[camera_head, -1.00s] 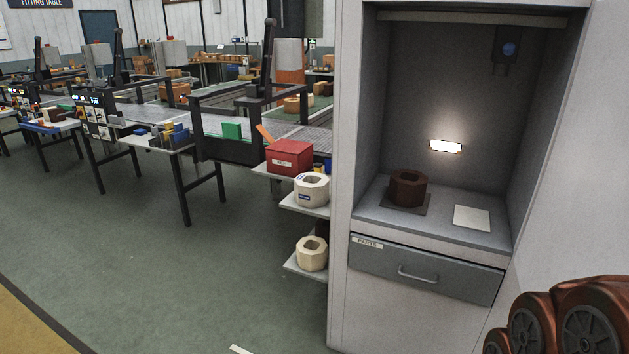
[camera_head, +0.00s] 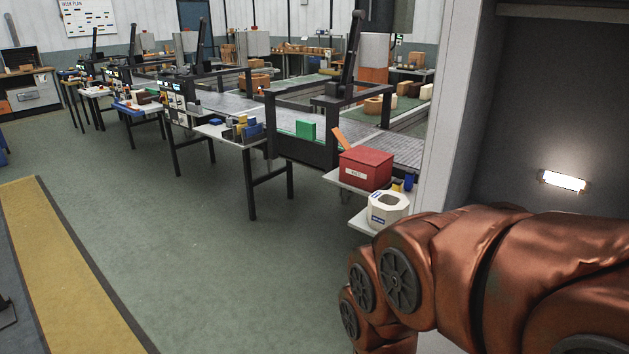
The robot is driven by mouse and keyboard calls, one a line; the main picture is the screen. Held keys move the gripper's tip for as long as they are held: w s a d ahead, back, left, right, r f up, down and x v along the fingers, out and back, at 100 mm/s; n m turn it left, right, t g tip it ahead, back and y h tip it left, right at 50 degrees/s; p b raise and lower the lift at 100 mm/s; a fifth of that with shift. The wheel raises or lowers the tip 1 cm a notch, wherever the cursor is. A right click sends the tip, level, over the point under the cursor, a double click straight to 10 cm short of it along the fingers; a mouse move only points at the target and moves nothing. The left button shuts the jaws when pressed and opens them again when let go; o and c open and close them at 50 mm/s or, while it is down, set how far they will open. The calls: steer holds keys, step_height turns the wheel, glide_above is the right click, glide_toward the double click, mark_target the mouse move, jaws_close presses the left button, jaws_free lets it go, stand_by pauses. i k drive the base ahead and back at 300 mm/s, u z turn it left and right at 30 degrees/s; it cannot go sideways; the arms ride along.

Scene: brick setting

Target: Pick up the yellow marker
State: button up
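I cannot make out a yellow marker in this view. Small yellow items (camera_head: 241,121) lie among blue and grey blocks on a side table, too small to identify. A small yellow and blue item (camera_head: 403,185) sits beside the red box, also too small to name. My copper-coloured arm fills the lower right. My gripper is not in view.
A red box (camera_head: 365,168) stands on a shelf, with a white octagonal ring (camera_head: 388,208) in front. A pale cabinet (camera_head: 446,120) with a lit recess is at right. Green floor (camera_head: 190,260) is open at left.

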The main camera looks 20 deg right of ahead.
mark_target(397, 183)
steer(key=u, duration=0.3)
steer(key=i, duration=1.65)
steer(key=z, duration=0.8)
steer(key=i, duration=1.2)
steer(key=z, duration=0.85)
